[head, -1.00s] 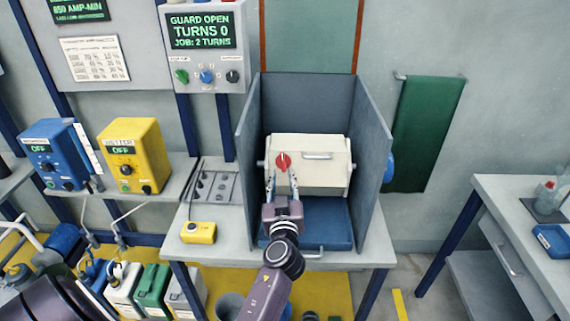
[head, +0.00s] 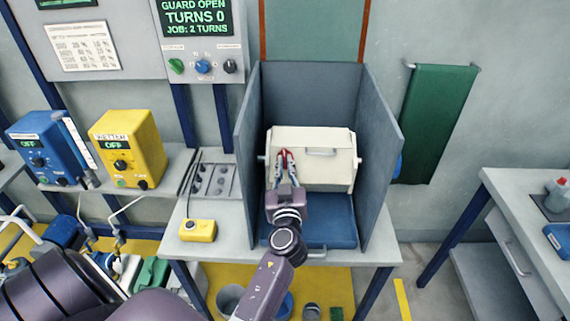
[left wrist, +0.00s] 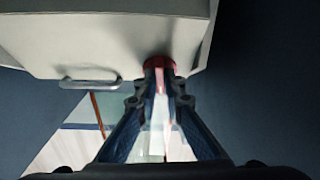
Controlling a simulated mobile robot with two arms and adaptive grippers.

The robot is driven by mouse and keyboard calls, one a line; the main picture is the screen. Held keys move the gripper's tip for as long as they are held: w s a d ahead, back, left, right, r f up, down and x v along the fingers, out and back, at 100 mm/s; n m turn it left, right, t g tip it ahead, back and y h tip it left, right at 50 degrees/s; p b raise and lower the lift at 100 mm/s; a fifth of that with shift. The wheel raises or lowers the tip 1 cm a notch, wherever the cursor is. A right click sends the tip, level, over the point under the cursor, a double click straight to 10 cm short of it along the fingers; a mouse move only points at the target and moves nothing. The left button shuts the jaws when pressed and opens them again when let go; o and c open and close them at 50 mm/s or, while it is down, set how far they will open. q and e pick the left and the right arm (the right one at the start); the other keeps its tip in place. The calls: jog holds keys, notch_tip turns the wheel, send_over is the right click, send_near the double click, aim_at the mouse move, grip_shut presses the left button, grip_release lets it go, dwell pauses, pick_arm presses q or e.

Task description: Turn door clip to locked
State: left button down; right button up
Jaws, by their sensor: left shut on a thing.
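The door clip is a red round knob (left wrist: 159,62) on the front of a cream barrel (head: 335,141), left of the barrel's door handle (head: 322,153). The left wrist view also shows the gripper (left wrist: 160,72) at the clip, and the clip's pointer is hidden there. My right gripper is not in view.
Grey-blue guard walls (head: 378,150) stand on both sides and behind the barrel. A blue tray (head: 335,225) lies below it. A yellow pendant box (head: 198,230) sits on the bench to the left. The display panel (head: 195,17) reads "GUARD OPEN, TURNS 0".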

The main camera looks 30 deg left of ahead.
pick_arm(q)
jog(key=shift+m+h, duration=0.4)
jog(key=shift+m, duration=0.5)
jog(key=shift+a+t, duration=0.1)
jog(key=shift+t, duration=0.2)
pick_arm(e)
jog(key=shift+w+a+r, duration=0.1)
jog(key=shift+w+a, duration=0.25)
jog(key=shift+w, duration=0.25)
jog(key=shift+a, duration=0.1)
pick_arm(q)
jog(key=c, duration=2)
grip_release()
jog(key=shift+c, duration=0.2)
notch_tip(320, 180, up, 10)
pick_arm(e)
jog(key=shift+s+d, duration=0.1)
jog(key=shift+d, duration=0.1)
pick_arm(q)
jog(key=shift+f, duration=0.1)
